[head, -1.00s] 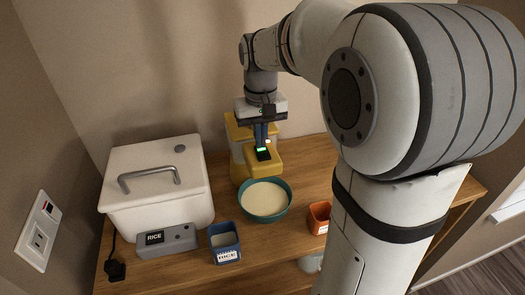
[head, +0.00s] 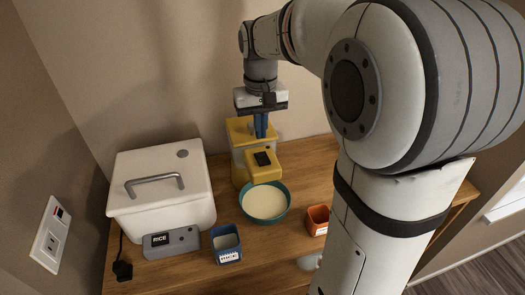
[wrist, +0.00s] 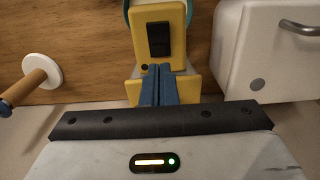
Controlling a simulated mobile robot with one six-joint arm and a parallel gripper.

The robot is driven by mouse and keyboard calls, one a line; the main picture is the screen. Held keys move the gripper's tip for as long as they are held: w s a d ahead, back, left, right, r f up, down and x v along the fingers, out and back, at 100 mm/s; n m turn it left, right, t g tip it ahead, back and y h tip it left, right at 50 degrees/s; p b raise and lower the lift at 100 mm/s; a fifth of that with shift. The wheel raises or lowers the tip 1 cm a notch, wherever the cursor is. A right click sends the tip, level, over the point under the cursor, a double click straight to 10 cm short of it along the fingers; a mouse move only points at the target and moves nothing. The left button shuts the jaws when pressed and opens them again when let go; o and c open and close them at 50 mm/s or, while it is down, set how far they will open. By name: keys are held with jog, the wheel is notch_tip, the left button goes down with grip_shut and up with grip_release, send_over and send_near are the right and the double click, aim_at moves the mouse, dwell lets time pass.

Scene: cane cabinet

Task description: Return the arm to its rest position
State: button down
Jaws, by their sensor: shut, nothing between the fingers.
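My gripper (head: 261,136) points down, with its blue fingers together and nothing between them. It is at the back of the table, just above or behind the head of a yellow and white appliance (head: 263,160); the exact gap is hard to tell. In the wrist view the closed fingers (wrist: 158,72) lie in front of the yellow appliance (wrist: 172,15), short of its dark switch (wrist: 159,39). My arm reaches from the right across the head view.
A teal bowl (head: 286,205) with cream contents stands before the appliance. A white lidded box (head: 135,205) with a grey RICE unit (head: 183,243) is left. A blue cup (head: 228,256) and an orange cup (head: 316,222) stand in front. In the wrist view, a wooden peg (wrist: 28,88) is left.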

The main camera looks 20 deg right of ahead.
jog(key=shift+r+p, duration=0.4)
jog(key=shift+r, duration=0.35)
jog(key=s+f+t, duration=0.1)
jog(key=s+f, duration=0.1)
jog(key=s, duration=0.6)
jog(key=s+f+t, duration=0.2)
jog(key=s, duration=0.7)
jog(key=shift+s, duration=0.15)
jog(key=shift+a, duration=0.1)
